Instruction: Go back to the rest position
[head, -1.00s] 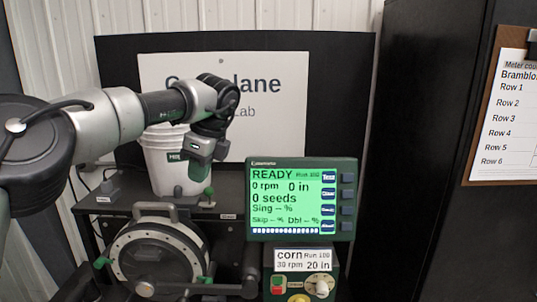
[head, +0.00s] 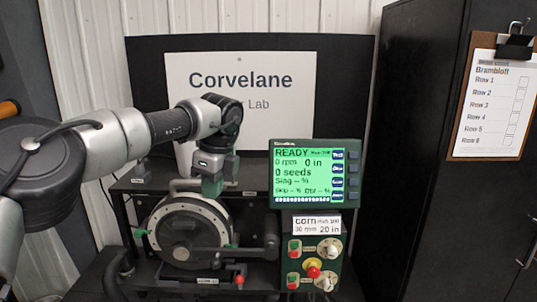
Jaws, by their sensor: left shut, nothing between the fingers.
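My left arm comes in from the left and bends down at the wrist. My left gripper (head: 211,188) points downward, shut and empty, in front of the bench and above the round seed meter (head: 180,235). In the picture it overlaps the meter's top handle; I cannot tell whether they touch. My right gripper is out of view.
A green monitor (head: 316,173) reading READY stands right of the gripper. Below it is a control box (head: 313,262) with knobs and buttons. A white bucket (head: 184,158) is mostly hidden behind my arm. A clipboard (head: 488,105) hangs on the dark cabinet (head: 420,180).

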